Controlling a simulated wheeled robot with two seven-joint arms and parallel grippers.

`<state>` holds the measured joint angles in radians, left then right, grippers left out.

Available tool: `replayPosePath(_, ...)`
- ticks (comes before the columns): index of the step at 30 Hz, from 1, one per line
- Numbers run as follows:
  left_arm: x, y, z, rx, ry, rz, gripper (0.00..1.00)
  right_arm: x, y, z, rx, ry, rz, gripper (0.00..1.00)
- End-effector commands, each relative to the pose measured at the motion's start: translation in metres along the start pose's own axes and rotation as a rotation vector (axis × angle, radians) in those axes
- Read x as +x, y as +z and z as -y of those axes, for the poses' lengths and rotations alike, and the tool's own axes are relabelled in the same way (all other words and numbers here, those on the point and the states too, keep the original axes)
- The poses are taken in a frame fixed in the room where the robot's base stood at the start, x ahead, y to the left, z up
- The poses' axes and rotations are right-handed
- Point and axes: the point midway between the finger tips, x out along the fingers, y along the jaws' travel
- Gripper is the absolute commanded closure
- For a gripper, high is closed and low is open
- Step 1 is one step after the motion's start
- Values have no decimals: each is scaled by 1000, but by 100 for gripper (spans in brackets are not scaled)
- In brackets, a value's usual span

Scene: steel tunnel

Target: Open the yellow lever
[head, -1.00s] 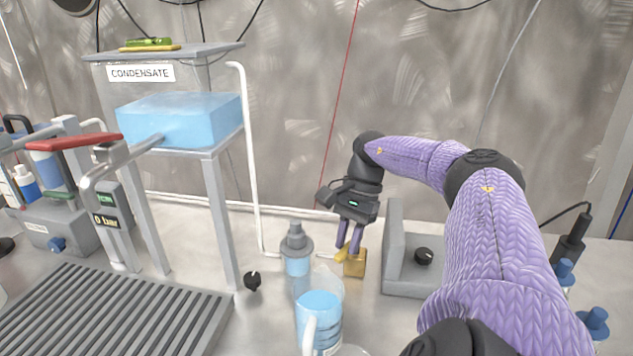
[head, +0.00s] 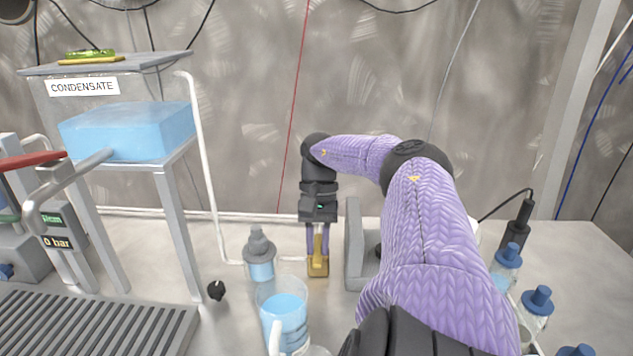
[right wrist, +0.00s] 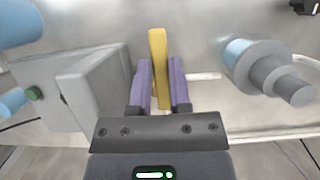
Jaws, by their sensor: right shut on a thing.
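The yellow lever (head: 318,242) stands up from a small brass-yellow block (head: 318,267) on the table, right of the grey-capped bottle. In the right wrist view the yellow lever (right wrist: 158,60) runs between the two purple fingers. My right gripper (head: 317,248) points down and is shut on the lever. It also shows in the right wrist view (right wrist: 160,85). My left gripper is not in view.
A grey-capped bottle (head: 260,255) and a beaker of blue liquid (head: 284,312) stand close on the left. A grey L-shaped fixture (head: 354,250) stands close on the right. Blue-capped bottles (head: 538,300) are at the far right.

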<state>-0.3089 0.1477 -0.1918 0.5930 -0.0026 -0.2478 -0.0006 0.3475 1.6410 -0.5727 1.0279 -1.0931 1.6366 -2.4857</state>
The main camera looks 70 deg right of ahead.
Motion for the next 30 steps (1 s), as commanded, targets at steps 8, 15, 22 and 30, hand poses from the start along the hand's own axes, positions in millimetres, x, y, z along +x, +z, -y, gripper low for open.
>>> replayPosePath(8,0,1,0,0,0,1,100,1,0,0,-2,2,0,100)
replayPosePath(15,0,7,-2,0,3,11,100,1,0,0,-1,2,0,41)
replayPosePath(22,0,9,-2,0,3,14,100,0,0,0,-1,1,0,41)
replayPosePath(30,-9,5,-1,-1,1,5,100,-41,1,1,-9,-18,-6,41)
